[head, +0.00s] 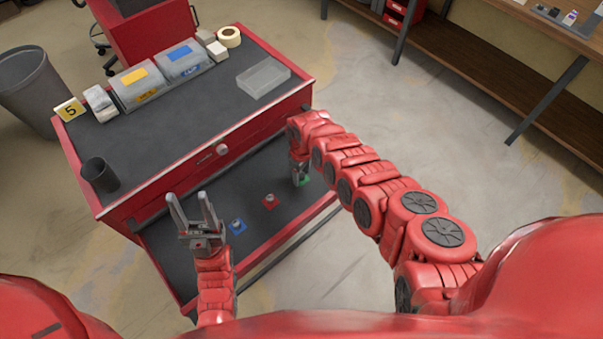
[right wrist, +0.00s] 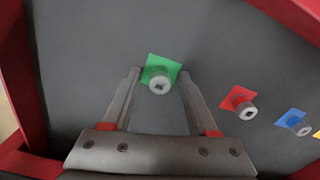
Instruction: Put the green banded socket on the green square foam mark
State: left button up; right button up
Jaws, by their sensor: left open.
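The green square foam mark (right wrist: 166,64) lies on the dark lower shelf, and a grey socket (right wrist: 160,84) stands on it in the right wrist view. Any band on that socket is too small to make out. My right gripper (right wrist: 160,72) is open, with one finger on each side of the socket and a gap to both. In the head view a bit of the green mark (head: 304,183) shows beside my right gripper (head: 299,178), which hides the socket. My left gripper (head: 194,205) is open and empty, left of the shelf's sockets.
Other sockets stand on a red mark (right wrist: 235,94) and a blue mark (right wrist: 289,116) along the same shelf. Red cabinet edges frame the shelf.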

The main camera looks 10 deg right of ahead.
aim_at(302, 174)
jog(key=shift+r+p, duration=0.5)
jog(key=shift+r, duration=0.2)
notch_tip(302, 174, up, 5)
jog(key=shift+d+f+p, duration=0.15)
jog(key=shift+p, duration=0.8)
notch_tip(302, 174, up, 6)
jog(key=shift+s, duration=0.1)
